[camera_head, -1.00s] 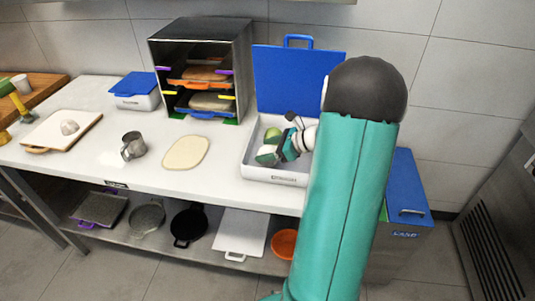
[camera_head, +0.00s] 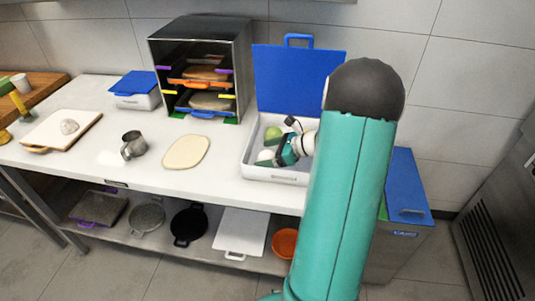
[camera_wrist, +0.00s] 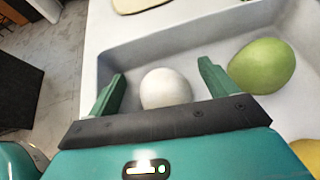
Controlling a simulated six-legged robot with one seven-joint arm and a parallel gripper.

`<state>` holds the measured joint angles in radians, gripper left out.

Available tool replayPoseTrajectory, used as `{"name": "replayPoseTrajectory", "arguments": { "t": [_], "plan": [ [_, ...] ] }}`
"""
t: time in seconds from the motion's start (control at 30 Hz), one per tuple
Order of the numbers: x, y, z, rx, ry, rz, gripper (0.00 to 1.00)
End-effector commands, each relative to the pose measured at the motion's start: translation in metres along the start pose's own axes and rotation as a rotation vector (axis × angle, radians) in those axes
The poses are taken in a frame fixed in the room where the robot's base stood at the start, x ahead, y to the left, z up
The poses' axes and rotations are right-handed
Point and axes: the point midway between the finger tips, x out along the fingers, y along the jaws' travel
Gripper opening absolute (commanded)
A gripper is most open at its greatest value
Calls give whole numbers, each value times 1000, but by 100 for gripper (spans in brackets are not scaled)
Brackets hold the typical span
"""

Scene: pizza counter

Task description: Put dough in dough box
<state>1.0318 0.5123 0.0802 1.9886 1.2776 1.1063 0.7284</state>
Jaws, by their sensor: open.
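A white dough ball (camera_wrist: 166,88) lies in the white box (camera_wrist: 190,38), between the green fingers of my gripper (camera_wrist: 160,92) in the wrist view. The fingers are open, with gaps showing on both sides of the ball. In the head view my gripper (camera_head: 283,158) is inside the same box (camera_head: 247,160), whose blue lid (camera_head: 297,80) stands open behind it. The ball is mostly hidden there by my gripper.
A green round item (camera_wrist: 262,66) and a partly cut-off yellow item (camera_wrist: 307,152) share the box. A flat dough round (camera_head: 186,152), a metal cup (camera_head: 133,146), a pale lump (camera_head: 69,126) on a board and a small blue-lidded box (camera_head: 135,90) stand left. A rack (camera_head: 203,70) stands behind.

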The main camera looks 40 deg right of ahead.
Motion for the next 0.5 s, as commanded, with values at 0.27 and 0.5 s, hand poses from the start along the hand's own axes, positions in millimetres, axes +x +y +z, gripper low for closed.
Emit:
{"name": "replayPoseTrajectory", "arguments": {
  "t": [0.27,0.5],
  "plan": [
    [-46,-1,0,-2,1,-4,85],
    [-96,0,0,-2,1,-3,85]
  ]
}}
